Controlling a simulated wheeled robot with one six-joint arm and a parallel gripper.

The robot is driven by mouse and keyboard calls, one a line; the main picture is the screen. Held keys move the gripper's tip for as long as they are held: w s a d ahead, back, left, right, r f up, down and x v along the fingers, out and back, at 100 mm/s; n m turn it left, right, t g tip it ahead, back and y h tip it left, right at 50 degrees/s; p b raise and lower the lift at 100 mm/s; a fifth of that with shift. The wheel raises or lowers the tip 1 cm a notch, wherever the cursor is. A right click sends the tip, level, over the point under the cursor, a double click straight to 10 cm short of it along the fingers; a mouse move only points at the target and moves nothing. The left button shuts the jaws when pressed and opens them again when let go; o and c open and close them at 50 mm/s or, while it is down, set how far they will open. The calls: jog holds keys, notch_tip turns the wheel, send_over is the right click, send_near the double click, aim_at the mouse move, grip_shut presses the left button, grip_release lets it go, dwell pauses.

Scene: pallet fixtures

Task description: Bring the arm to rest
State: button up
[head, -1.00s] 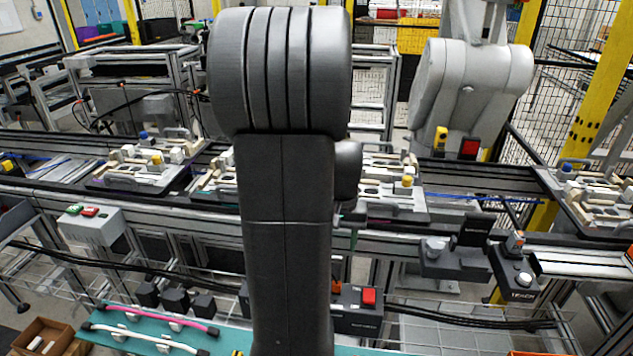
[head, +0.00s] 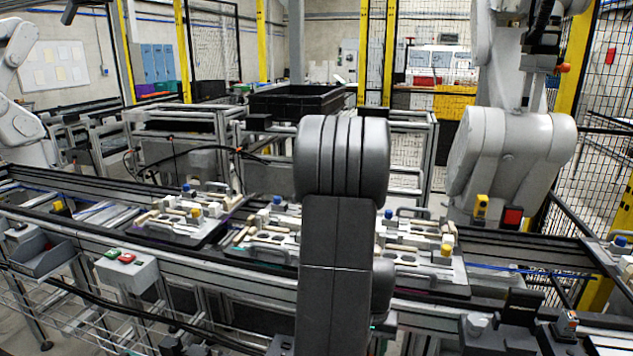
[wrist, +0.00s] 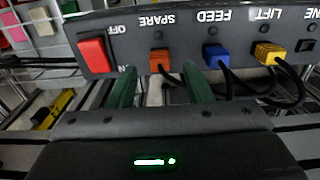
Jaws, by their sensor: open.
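My gripper (wrist: 160,92) shows in the wrist view as two green fingers, spread apart with nothing between them. Beyond the fingertips is a dark control panel (wrist: 130,62) with a red switch (wrist: 94,52), an orange plug (wrist: 160,60), a blue plug (wrist: 216,56) and a yellow plug (wrist: 268,52). Whether the fingers touch the panel cannot be told. In the head view my dark arm stands upright in the middle, and my gripper is hidden.
A conveyor (head: 110,212) crosses the head view, carrying pallet fixtures such as one at the left (head: 160,228). A grey box with green and red buttons (head: 128,275) is on its near side. A large grey robot arm (head: 510,150) stands behind it at right.

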notch_tip(320, 180, down, 2)
jog(key=shift+f, duration=0.2)
jog(key=shift+r, duration=0.25)
notch_tip(320, 180, up, 14)
jog(key=p, duration=0.1)
notch_tip(320, 180, down, 14)
jog(key=shift+b, duration=0.55)
jog(key=shift+r+p, duration=0.3)
jog(key=shift+p, duration=0.2)
notch_tip(320, 180, up, 7)
jog(key=p, duration=0.5)
jog(key=shift+f, duration=0.1)
